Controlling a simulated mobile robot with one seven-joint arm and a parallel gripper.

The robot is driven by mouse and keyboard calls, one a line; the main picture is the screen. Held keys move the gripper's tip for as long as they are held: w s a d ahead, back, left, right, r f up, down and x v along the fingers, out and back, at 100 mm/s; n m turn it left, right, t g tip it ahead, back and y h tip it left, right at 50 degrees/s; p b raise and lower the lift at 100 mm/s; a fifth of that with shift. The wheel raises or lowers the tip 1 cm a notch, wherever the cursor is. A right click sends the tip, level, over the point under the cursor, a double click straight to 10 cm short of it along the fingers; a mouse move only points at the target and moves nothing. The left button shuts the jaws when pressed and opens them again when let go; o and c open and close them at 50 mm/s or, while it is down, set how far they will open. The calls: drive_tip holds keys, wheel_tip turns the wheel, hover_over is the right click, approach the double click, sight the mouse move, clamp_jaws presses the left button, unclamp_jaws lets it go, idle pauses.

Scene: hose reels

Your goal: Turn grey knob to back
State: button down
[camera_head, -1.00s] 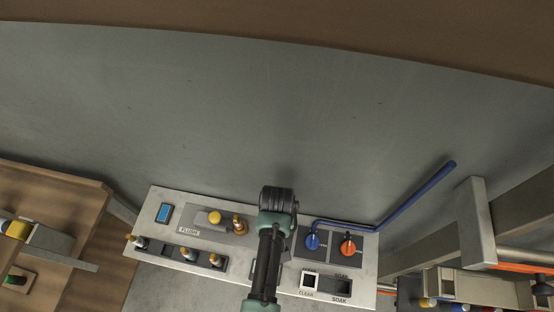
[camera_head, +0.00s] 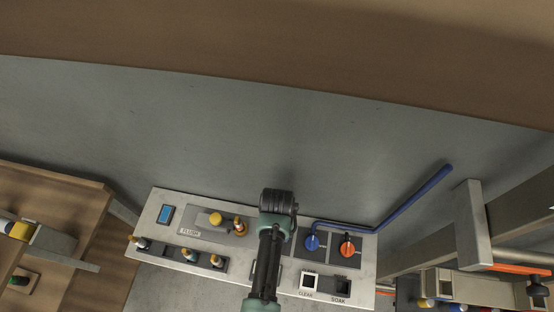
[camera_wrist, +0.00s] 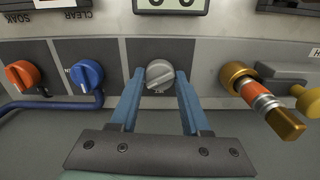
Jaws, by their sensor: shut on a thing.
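The grey knob (camera_wrist: 160,74) is round with a raised grip bar and sits on a dark square plate in the wrist view. My gripper (camera_wrist: 160,92) has its two blue fingers on either side of the knob and is shut on it. In the head view my gripper (camera_head: 277,200) and arm cover the knob, so it is hidden there. The knob's small printed marking is only partly readable.
A blue knob (camera_wrist: 86,74) with a blue pipe and an orange knob (camera_wrist: 22,75) are on one side. A brass valve handle (camera_wrist: 262,100) and a yellow knob (camera_head: 215,218) are on the other. A CLEAR switch (camera_head: 309,281) sits on the panel's front part.

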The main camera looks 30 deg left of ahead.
drive_tip(key=shift+c, duration=1.9)
unclamp_jaws()
drive_tip(key=shift+r, duration=0.1)
wheel_tip(320, 180, up, 13)
drive_tip(key=b, duration=0.1)
drive_tip(key=shift+b, duration=0.35)
